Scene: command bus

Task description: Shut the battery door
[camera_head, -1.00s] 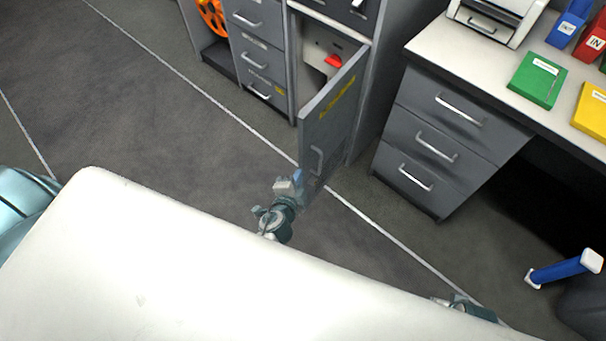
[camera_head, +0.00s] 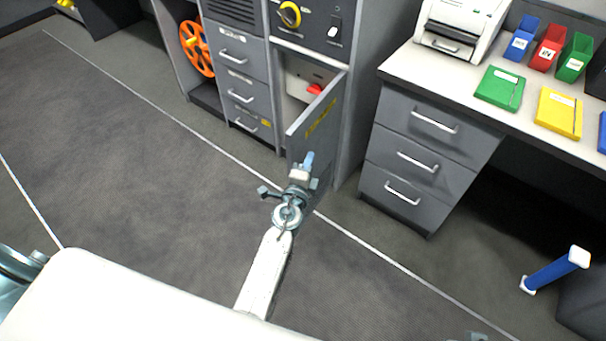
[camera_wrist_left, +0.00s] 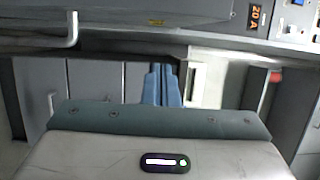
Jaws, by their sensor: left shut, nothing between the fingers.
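The battery door (camera_head: 325,113) is a grey panel with a yellow label. It stands open, swung out from its cabinet compartment, with a red part (camera_head: 314,89) showing inside. My left gripper (camera_head: 308,160) is shut and empty, in front of the door's lower part in the head view. It covers the area of the door handle; I cannot tell whether it touches the door. In the left wrist view, the blue fingers (camera_wrist_left: 162,85) are together with nothing between them.
A drawer stack (camera_head: 240,85) stands left of the compartment, with an orange reel (camera_head: 196,48) beyond it. A desk with drawers (camera_head: 415,150) stands to the right. A blue bar with white ends (camera_head: 555,270) is at the lower right. The floor at left is clear.

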